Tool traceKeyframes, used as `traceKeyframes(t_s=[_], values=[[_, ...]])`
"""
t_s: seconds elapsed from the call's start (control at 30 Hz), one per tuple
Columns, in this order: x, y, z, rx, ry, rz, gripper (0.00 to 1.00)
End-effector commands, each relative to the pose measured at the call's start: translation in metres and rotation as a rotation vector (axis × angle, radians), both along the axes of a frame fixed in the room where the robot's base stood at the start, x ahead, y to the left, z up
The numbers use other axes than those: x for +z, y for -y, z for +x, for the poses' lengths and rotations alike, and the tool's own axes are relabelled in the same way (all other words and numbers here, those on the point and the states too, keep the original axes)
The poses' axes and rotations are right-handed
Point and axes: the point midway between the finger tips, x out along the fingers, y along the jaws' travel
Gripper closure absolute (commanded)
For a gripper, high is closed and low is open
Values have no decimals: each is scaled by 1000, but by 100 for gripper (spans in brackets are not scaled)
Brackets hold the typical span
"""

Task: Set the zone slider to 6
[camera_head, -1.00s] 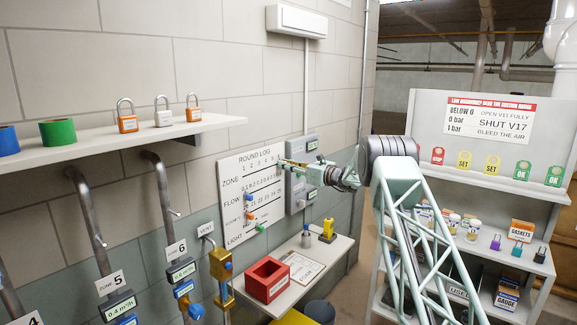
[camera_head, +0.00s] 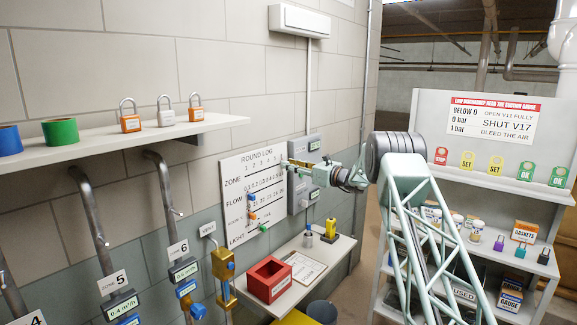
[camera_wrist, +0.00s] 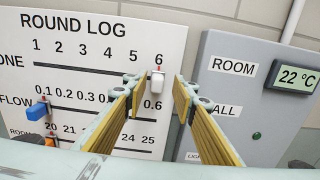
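The ROUND LOG board (camera_head: 233,169) hangs on the wall; it also shows in the wrist view (camera_wrist: 95,25). Its top row is ZONE, numbered 1 to 6. The white zone slider knob (camera_wrist: 157,84) sits on that row directly under the 6, at the right end of the line. My gripper (camera_wrist: 158,92) is open, with one yellow-lined finger left of the knob and one right of it. Gaps show on both sides of the knob. In the head view my gripper (camera_head: 287,163) is at the board's right edge and hides the knob.
A blue slider knob (camera_wrist: 38,110) is on the FLOW row, with an orange knob (camera_head: 252,216) and a green knob (camera_head: 263,227) lower. A grey ROOM box (camera_wrist: 240,95) is close on the right. A red bin (camera_head: 270,279) stands on the small shelf below.

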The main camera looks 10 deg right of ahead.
Motion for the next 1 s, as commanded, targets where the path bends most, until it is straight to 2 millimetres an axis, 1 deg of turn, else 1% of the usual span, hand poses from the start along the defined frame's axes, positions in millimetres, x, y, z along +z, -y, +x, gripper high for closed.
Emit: traceKeyframes(t_s=[0.5, 0.6, 0.8, 1.0], values=[[1, 48, -54, -3, -1, 2, 75], [0, 55, -63, -3, -1, 1, 75], [1, 66, -76, -2, -1, 1, 75], [1, 69, -80, -2, 0, 0, 75]])
